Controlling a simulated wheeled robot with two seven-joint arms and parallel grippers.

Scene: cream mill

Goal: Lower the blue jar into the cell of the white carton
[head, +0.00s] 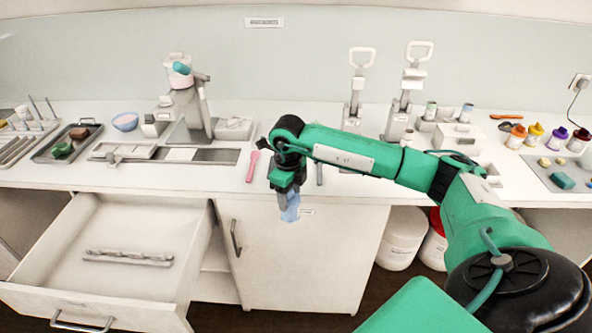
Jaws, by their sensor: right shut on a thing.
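My right gripper (289,193) points down in front of the counter's front edge. It is shut on a pale blue object (291,208), which looks like the blue jar; the fingers hide part of it. It hangs before the white cabinet door, clear of the counter top. A white box (458,137), possibly the white carton, stands on the counter right of centre, partly behind my right arm. Its cells cannot be made out. My left gripper is not in view.
An open drawer (120,235) at lower left holds a grey metal bar. A pink spatula (252,166) lies near the counter edge. Two lever presses (355,95) stand at the back. Colored bottles (535,134) stand at right. White tubs (401,238) sit under the counter.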

